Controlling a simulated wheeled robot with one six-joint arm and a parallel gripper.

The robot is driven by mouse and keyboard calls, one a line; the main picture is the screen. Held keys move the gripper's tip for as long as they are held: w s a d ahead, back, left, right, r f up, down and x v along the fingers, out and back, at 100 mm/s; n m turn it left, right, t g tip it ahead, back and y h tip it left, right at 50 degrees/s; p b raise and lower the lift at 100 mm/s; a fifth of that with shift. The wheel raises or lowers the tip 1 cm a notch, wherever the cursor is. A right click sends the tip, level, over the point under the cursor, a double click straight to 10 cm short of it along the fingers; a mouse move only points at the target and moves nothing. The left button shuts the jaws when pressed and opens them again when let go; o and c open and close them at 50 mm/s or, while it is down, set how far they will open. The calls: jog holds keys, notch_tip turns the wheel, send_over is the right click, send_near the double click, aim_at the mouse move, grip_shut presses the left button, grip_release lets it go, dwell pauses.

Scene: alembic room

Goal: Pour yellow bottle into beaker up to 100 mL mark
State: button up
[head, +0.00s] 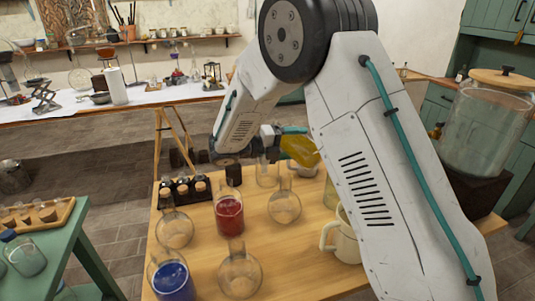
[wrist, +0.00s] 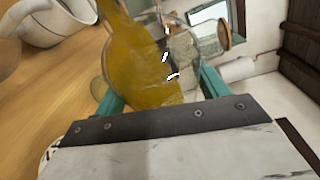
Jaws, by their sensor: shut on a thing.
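My gripper (head: 288,140) has teal fingers, which also show on both sides of the glass in the wrist view (wrist: 160,90). It is shut on the yellow bottle (head: 301,150). The bottle is held above the wooden table, tilted far over, its neck end toward the right and down. In the wrist view the yellow liquid (wrist: 140,62) fills one side of the glass and reaches into the neck at the top edge. A pale greenish glass vessel (head: 329,194), possibly the beaker, shows beside my arm, mostly hidden. Its marks and any liquid stream cannot be made out.
A flask with red liquid (head: 229,216), one with blue liquid (head: 172,281) and several empty round flasks (head: 284,207) stand on the table (head: 200,265). A cream jug (head: 341,240) stands close to my arm. A dark rack (head: 184,190) is at the left edge.

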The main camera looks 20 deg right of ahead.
jog(key=shift+r+n+h, duration=0.4)
jog(key=shift+r+n, duration=0.4)
dwell(3.5)
jog(key=shift+f+m+y, duration=0.7)
jog(key=shift+f+m, duration=0.8)
jog(key=shift+m, duration=0.1)
jog(key=f+m, duration=0.1)
jog(key=m+t+y, duration=0.1)
jog(key=shift+w+f+m, duration=0.15)
jog(key=shift+f+m, duration=0.2)
jog(key=shift+m, duration=0.05)
jog(key=shift+w+a+f+m+t+y, duration=0.15)
jog(key=shift+w+f+m+t+y, duration=0.2)
jog(key=shift+m+t+y, duration=0.35)
jog(key=shift+w+a+f+m, duration=0.2)
jog(key=shift+w+f+m, duration=0.2)
jog(key=shift+m, duration=0.4)
jog(key=shift+w+a+m+t+y, duration=0.25)
jog(key=shift+w+m+t+y, duration=0.25)
jog(key=shift+w+m+t, duration=0.4)
jog(key=shift+s+r+m+t+y, duration=0.15)
jog(key=shift+m+t, duration=0.15)
jog(key=shift+m, duration=0.25)
jog(key=shift+s+f+m+t+y, duration=0.15)
jog(key=shift+m+t, duration=0.15)
jog(key=shift+m, duration=0.25)
jog(key=shift+r, duration=0.15)
